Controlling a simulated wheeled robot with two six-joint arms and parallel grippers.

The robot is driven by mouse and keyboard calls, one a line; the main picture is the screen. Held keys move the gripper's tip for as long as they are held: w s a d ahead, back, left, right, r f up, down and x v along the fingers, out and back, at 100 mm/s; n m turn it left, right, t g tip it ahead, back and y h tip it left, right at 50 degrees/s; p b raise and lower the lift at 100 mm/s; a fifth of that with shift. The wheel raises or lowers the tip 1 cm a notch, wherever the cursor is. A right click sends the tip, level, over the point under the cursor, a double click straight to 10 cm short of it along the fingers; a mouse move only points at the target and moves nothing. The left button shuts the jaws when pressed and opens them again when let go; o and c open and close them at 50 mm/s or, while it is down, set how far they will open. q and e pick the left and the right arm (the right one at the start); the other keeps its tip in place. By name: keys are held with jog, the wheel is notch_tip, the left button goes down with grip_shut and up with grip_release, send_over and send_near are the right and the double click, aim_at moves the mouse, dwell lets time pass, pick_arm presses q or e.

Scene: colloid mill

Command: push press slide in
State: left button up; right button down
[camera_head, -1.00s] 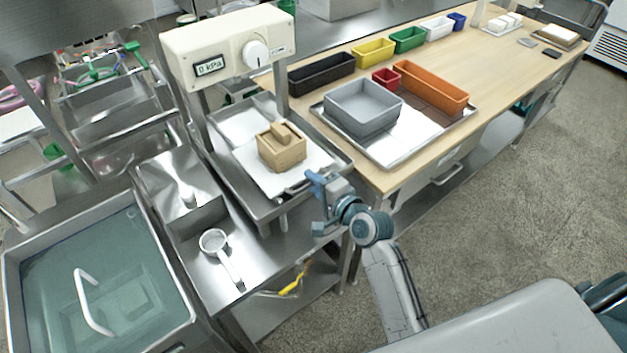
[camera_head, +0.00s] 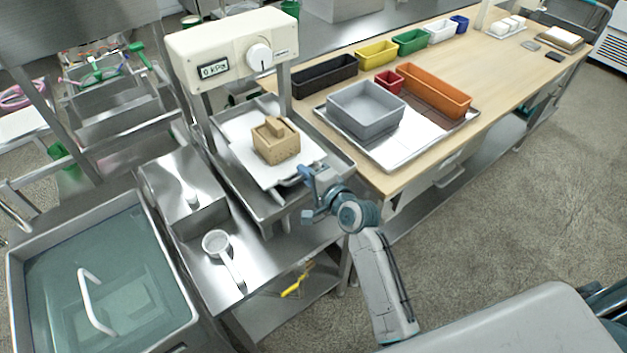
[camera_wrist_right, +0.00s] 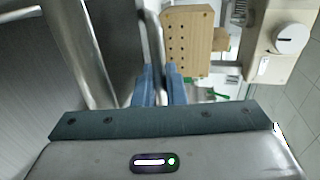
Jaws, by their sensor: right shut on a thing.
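The press slide (camera_head: 262,170) is a pale flat plate on a metal tray frame under the press head (camera_head: 228,52). A tan wooden mould box (camera_head: 276,140) with a block on top sits on it. The mould's side with rows of holes shows in the right wrist view (camera_wrist_right: 188,42). My right gripper (camera_head: 306,174) is at the slide's front edge. In the right wrist view its blue fingers (camera_wrist_right: 160,84) are shut on the slide's metal handle (camera_wrist_right: 153,45). My left gripper is not in view.
The press gauge reads 0 kPa beside a white dial (camera_head: 259,56). A water-filled sink (camera_head: 75,215) and a white strainer (camera_head: 216,243) are at left. A grey bin (camera_head: 365,112) on a steel tray (camera_head: 400,150) stands on the wooden table, right of the press.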

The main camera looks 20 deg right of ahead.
jog(key=shift+w+f, duration=0.15)
jog(key=shift+w, duration=0.05)
jog(key=shift+s, duration=0.2)
jog(key=c, duration=1.6)
grip_release()
jog(key=b+v, duration=0.1)
jog(key=v, duration=0.9)
jog(key=shift+s+d, duration=0.1)
jog(key=shift+s, duration=0.25)
